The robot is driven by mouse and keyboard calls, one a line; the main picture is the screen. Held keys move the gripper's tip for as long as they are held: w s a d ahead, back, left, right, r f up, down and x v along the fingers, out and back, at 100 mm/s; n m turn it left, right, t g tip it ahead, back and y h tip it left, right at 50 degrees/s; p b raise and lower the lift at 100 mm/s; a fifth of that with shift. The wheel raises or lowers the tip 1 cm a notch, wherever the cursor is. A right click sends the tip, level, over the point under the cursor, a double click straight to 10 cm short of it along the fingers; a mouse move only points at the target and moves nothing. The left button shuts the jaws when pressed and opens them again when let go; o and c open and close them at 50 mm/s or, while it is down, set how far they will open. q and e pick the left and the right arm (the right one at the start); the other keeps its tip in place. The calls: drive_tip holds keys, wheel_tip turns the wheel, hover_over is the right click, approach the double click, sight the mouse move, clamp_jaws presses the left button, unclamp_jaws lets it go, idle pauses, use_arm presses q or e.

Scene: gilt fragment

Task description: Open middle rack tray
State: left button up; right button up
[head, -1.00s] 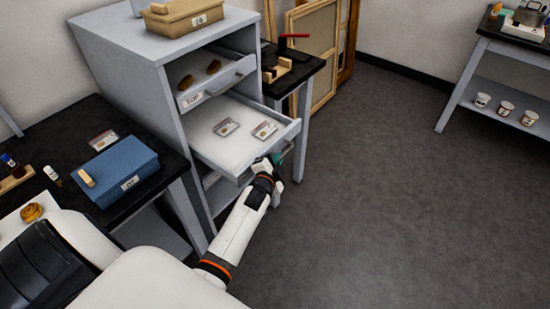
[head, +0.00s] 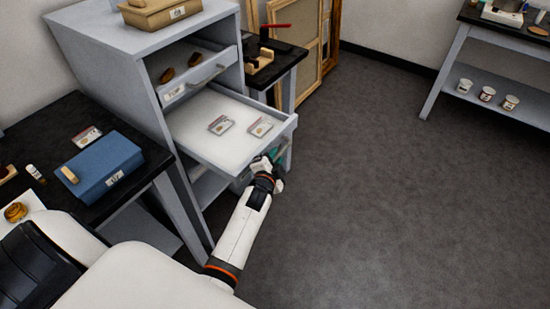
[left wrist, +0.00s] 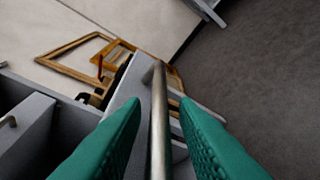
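The grey rack (head: 125,75) stands left of centre in the head view. Its middle tray (head: 190,130) is pulled well out and carries two small bagged items (head: 221,125). My left gripper (head: 274,156) is at the front of this tray. In the left wrist view, its green fingers (left wrist: 158,108) stand on either side of the metal handle bar (left wrist: 158,130). Gaps show between the bar and both fingers, so it looks open around the bar. The upper tray (head: 205,72) holds two brown pieces. The lower tray is mostly hidden. My right gripper is out of view.
A black table (head: 50,140) with a blue box (head: 103,165) stands left of the rack. A dark bench (head: 275,62) and wooden frames (head: 290,30) stand behind it. Another table (head: 500,45) is at the far right. The floor (head: 390,190) between is clear.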

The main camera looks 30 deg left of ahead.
use_arm(q)
drive_tip(key=shift+o, duration=0.3)
drive_tip(key=shift+s, duration=0.1)
drive_tip(key=v, duration=1.2)
drive_tip(key=shift+b, duration=0.3)
drive_tip(key=shift+f, duration=0.1)
drive_tip(key=s+d+f+n+g+h, duration=0.1)
drive_tip(key=s+d+f+g, duration=0.2)
drive_tip(key=f, duration=0.7)
drive_tip(key=s+d+f+n+g+h, duration=0.1)
drive_tip(key=s+d+f+g+h, duration=0.1)
drive_tip(key=s+f, duration=0.6)
drive_tip(key=s+d+f+n+g+h, duration=0.1)
drive_tip(key=s+d+f+g, duration=0.15)
drive_tip(key=f, duration=0.85)
drive_tip(key=s+f+n+g, duration=0.1)
drive_tip(key=s+f, duration=0.3)
drive_tip(key=s, duration=0.4)
drive_tip(key=s+a+f+n+g, duration=0.1)
drive_tip(key=s+f+g, duration=0.2)
drive_tip(key=s, duration=0.6)
drive_tip(key=s+a+f+n+g, duration=0.1)
drive_tip(key=s+f+g, duration=0.1)
drive_tip(key=s+f, duration=0.5)
drive_tip(key=shift+s+a, duration=0.25)
drive_tip(key=shift+s, duration=0.45)
